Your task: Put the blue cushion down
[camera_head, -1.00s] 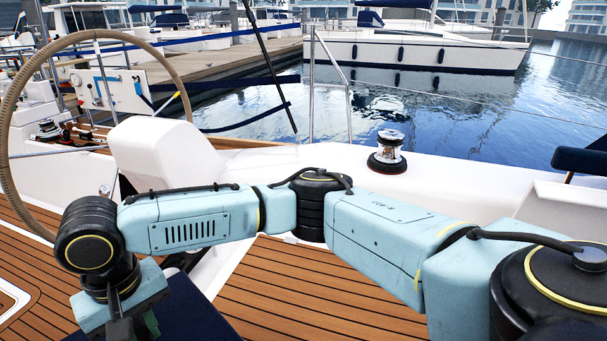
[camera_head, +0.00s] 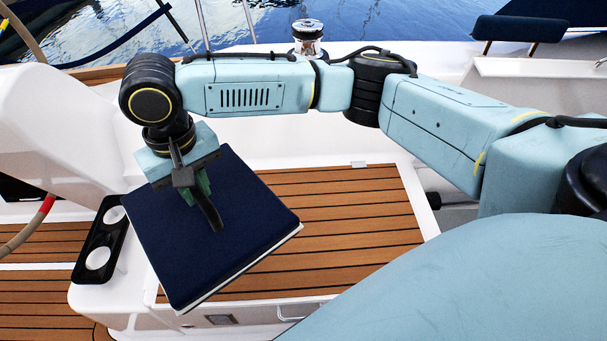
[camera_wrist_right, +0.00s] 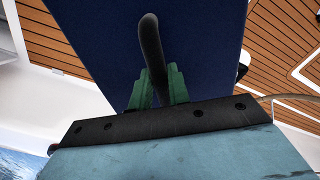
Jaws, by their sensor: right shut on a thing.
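The blue cushion (camera_head: 185,240) is a flat, dark navy square with a pale lower edge. It hangs from my right gripper (camera_head: 197,187), tilted, in front of the left part of the wooden-slatted seat (camera_head: 345,225). I cannot tell whether it touches anything below. In the right wrist view the gripper's green fingers (camera_wrist_right: 159,90) are closed at the cushion (camera_wrist_right: 105,35), with a dark curved piece between them. The cushion fills the upper middle of that view. My left gripper is not in view.
A white console (camera_head: 50,130) stands at the left. A chrome winch (camera_head: 308,38) sits on the white deck behind my arm. The seat's right part is clear.

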